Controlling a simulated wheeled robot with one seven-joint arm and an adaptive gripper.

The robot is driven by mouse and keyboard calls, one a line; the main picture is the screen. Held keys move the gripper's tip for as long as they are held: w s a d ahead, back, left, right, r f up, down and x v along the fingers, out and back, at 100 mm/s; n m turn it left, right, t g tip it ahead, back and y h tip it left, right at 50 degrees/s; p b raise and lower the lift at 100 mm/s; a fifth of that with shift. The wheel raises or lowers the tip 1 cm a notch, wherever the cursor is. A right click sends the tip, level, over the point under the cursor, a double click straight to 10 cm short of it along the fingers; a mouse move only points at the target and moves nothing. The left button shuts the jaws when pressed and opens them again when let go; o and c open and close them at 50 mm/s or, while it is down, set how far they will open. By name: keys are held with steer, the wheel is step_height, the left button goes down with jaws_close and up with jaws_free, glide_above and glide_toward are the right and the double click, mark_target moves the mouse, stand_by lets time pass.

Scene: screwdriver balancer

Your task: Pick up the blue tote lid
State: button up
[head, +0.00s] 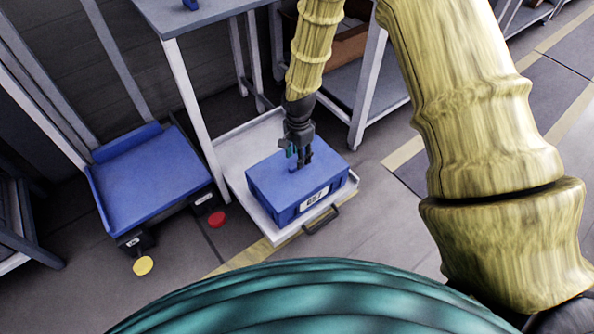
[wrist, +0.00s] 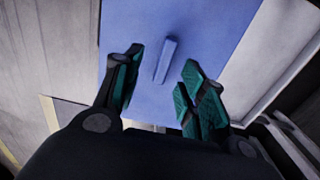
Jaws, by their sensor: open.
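The blue tote lid (head: 325,170) lies flat on top of a blue tote (head: 280,206) with a white label on its front. In the wrist view the lid (wrist: 210,40) fills the upper middle, with a raised blue bar handle (wrist: 166,60) on it. My gripper (head: 300,160) is over the lid, pointing down at the handle. In the wrist view my gripper (wrist: 160,80) has its green-padded fingers spread, one to each side of the handle and apart from it. Nothing is held. The exact height of the fingertips over the lid is hard to tell.
The tote stands on a white tray (head: 256,218) with a dark handle (head: 321,221) at its front. A blue-topped cart (head: 150,175) is at the left. A red disc (head: 217,219) and a yellow disc (head: 143,265) lie nearby. A table (head: 200,14) stands behind; the floor at right is open.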

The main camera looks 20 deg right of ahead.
steer(key=shift+w+f+b, duration=0.2)
steer(key=shift+f+b, duration=0.35)
steer(key=shift+f, duration=0.8)
steer(key=shift+w+f+b, duration=0.15)
steer(key=shift+f+b, duration=0.4)
steer(key=shift+f, duration=0.75)
jaws_close()
